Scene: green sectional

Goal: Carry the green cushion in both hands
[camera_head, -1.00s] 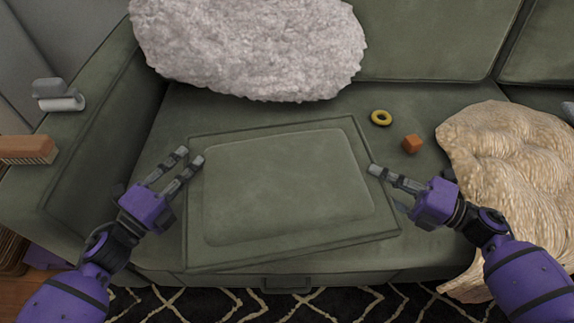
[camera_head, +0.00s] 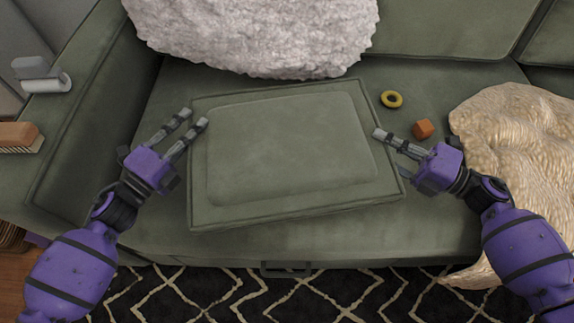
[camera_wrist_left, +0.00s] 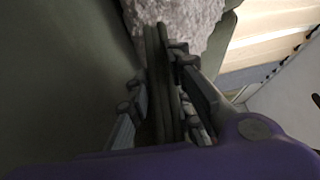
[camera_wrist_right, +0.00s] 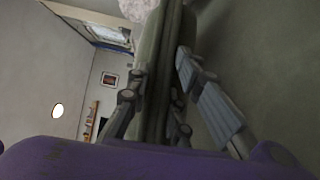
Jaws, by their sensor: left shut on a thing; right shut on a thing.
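The green cushion (camera_head: 290,150) is a flat rectangle with a raised middle panel, in front of me over the sofa seat in the head view. It is slightly tilted, its right side further from me. My left gripper (camera_head: 195,120) is shut on its left edge, and that edge runs between the fingers in the left wrist view (camera_wrist_left: 163,100). My right gripper (camera_head: 385,140) is shut on its right edge, which shows between the fingers in the right wrist view (camera_wrist_right: 160,80). The finger parts beneath the cushion are hidden in the head view.
The green sofa seat (camera_head: 440,220) lies below. A fluffy grey pillow (camera_head: 255,35) rests behind the cushion. A yellow ring (camera_head: 391,99), an orange cube (camera_head: 423,128) and a beige blanket (camera_head: 520,170) are at the right. A brush (camera_head: 18,135) and a lint roller (camera_head: 45,80) sit on the left armrest.

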